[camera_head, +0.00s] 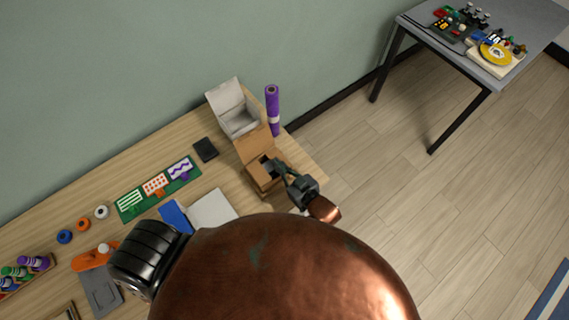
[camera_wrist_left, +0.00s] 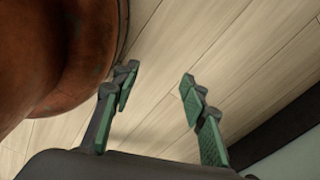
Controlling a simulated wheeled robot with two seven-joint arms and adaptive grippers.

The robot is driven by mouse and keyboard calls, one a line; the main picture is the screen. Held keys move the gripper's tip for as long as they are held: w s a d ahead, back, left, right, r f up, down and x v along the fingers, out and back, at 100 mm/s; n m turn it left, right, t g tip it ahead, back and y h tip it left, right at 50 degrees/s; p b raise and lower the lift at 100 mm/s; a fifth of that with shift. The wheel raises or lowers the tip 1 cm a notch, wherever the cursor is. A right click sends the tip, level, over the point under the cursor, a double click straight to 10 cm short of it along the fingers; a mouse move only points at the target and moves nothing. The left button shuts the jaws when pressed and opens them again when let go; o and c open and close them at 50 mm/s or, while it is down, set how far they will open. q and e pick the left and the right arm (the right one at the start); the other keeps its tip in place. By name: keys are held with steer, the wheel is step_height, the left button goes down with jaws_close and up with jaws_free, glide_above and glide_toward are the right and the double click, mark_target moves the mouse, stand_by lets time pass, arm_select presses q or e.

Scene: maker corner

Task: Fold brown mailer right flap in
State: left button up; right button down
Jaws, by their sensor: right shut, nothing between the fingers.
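The brown mailer (camera_head: 258,183) is an open cardboard box near the right end of the wooden table, with a brown flap (camera_head: 250,147) standing up at its back. My right gripper (camera_head: 277,166) is shut and empty, with its fingertips over the right side of the mailer's opening. It hides much of that side, so I cannot tell how the right flap lies or whether the fingers touch it.
A white open box (camera_head: 238,122) stands just behind the mailer, and a purple roll (camera_head: 272,104) stands beside it. A black item (camera_head: 205,149), a green board (camera_head: 130,206) with cards and a white pad (camera_head: 212,209) lie to the left.

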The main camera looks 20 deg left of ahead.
steer(key=shift+r+p, duration=0.5)
steer(key=shift+p, duration=0.05)
step_height(320, 180, up, 3)
steer(key=p, duration=0.3)
steer(key=shift+r, duration=0.15)
arm_select(q)
step_height(320, 180, up, 5)
steer(key=shift+f+p, duration=0.1)
steer(key=shift+p, duration=0.25)
arm_select(e)
steer(key=v, duration=1)
steer(key=shift+w+d, duration=0.1)
